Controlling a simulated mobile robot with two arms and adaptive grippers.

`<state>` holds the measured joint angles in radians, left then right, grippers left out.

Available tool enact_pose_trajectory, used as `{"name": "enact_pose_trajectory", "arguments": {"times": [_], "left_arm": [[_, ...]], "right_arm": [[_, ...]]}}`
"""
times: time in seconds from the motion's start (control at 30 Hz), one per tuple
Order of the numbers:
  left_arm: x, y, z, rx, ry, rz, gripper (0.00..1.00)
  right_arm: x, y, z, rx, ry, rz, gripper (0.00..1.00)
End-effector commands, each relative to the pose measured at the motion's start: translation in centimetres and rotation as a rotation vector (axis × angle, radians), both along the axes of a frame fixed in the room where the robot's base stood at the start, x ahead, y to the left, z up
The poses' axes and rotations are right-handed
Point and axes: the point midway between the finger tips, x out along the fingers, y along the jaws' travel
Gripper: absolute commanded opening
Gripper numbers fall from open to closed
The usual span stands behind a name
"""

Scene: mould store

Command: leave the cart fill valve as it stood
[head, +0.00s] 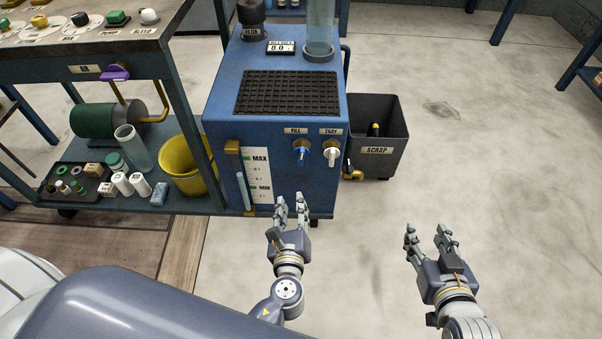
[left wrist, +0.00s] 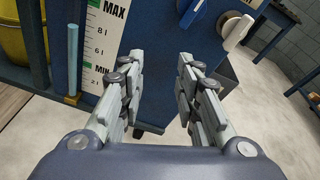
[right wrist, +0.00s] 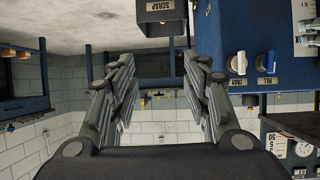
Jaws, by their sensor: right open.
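The blue cart (head: 225,95) stands at the centre of the head view. Its fill valve is a blue knob (head: 301,154) under a FILL label, left of a white TRAY knob (head: 331,155). In the right wrist view, which is upside down, the fill knob (right wrist: 267,60) shows beside the tray knob (right wrist: 237,64). My left gripper (head: 291,204) is open and empty, below and apart from the fill knob. In the left wrist view its fingers (left wrist: 158,85) stand apart. My right gripper (head: 428,235) is open and empty over bare floor, right of the cart.
A dark scrap bin (head: 392,165) stands right of the cart. A level gauge (head: 258,178) is on the cart's front left. A workbench (head: 60,50) with a lower shelf holding a yellow bucket (head: 178,160) and small parts is at left. The floor at right is clear.

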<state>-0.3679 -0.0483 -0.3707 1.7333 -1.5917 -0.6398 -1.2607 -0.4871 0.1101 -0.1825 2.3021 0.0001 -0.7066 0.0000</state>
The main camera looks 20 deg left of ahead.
Motion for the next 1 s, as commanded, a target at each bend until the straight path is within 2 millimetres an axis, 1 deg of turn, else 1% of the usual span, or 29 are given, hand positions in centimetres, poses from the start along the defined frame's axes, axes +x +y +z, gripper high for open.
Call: {"name": "enact_pose_trajectory", "arguments": {"times": [0.03,0.1,0.2,0.3,0.37,0.47,0.8,0.9,1.0], "left_arm": [[0.3,-0.4,0.6,0.115,-0.022,-0.021,0.31],[0.6,-0.9,2.1,0.257,-0.048,-0.039,0.31],[0.8,-1.4,3.7,0.399,-0.072,-0.052,0.31],[1.0,-1.7,4.5,0.473,-0.084,-0.056,0.31],[1.3,-1.6,4.8,0.492,-0.088,-0.056,0.31],[2.5,-1.3,4.9,0.497,-0.089,-0.056,0.31],[8.5,0.4,4.8,0.492,-0.089,-0.055,0.31],[9.9,0.8,4.8,0.493,-0.088,-0.057,0.31],[10.8,1.0,4.8,0.491,-0.087,-0.057,0.31]], "right_arm": [[-0.1,0.0,0.6,0.005,-0.027,0.001,0.44],[-0.2,0.0,1.9,0.010,-0.051,0.001,0.44],[-0.4,-0.1,3.1,0.016,-0.076,0.001,0.44],[-0.5,-0.1,3.9,0.019,-0.091,0.002,0.44],[-0.5,0.0,4.2,0.021,-0.100,0.002,0.44],[-0.3,0.1,4.7,0.027,-0.124,0.004,0.44],[0.9,0.8,7.6,0.065,-0.278,0.013,0.44],[1.2,1.0,8.4,0.076,-0.320,0.016,0.44],[1.3,1.1,9.0,0.084,-0.349,0.018,0.44]]}}
